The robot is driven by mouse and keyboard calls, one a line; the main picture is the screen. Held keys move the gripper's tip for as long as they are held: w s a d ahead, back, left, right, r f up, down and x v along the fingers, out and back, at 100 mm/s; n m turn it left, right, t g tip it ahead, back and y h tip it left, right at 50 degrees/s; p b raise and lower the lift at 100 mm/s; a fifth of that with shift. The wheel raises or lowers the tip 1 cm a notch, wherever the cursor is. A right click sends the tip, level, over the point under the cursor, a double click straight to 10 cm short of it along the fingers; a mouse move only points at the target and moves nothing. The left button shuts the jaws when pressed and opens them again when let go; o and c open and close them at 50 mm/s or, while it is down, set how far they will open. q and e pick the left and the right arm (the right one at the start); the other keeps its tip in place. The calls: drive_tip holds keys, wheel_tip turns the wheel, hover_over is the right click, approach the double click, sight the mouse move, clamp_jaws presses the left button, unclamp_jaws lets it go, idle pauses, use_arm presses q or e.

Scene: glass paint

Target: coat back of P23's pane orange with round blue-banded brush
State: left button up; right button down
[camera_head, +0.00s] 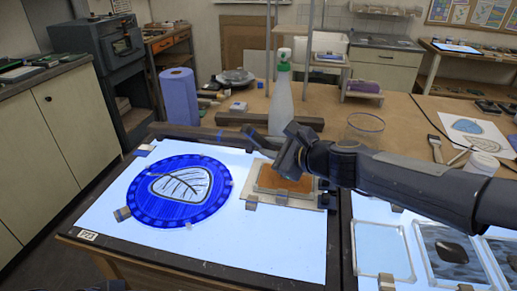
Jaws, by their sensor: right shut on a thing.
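The P23 label (88,236) is at the front left corner of the lit table. On this table lies a round blue pane (150,208) with a pale leaf with dark veins in its middle. Right of it, an orange-coated sheet (283,182) lies on a pale board (297,202). My right gripper (262,148) is above the back edge of that board, shut on what seems to be the brush. My left gripper is not in view.
A spray bottle (281,100) and a clear jar (364,131) stand behind the table. A blue roll (179,97) stands at the back left. Framed panes (383,250) lie at the front right. Small clips sit around the blue pane. The table's front middle is clear.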

drive_tip(key=shift+w+d, duration=0.25)
drive_tip(key=shift+d, duration=0.25)
drive_tip(key=shift+w+d, duration=0.2)
drive_tip(key=shift+d, duration=0.25)
drive_tip(key=shift+f, duration=0.1)
drive_tip(key=shift+f+b, duration=0.25)
drive_tip(key=shift+b, duration=0.1)
drive_tip(key=shift+f, duration=0.25)
drive_tip(key=shift+d, duration=0.1)
idle(0.3)
drive_tip(key=shift+s+d+b, duration=0.1)
drive_tip(key=shift+s+d, duration=0.1)
drive_tip(key=shift+d, duration=0.7)
drive_tip(key=shift+s+d+b, duration=0.15)
drive_tip(key=shift+s+d, duration=0.05)
drive_tip(key=shift+d, duration=0.7)
drive_tip(key=shift+s+d+b, duration=0.1)
drive_tip(key=shift+s+d, duration=0.1)
drive_tip(key=shift+d, duration=0.7)
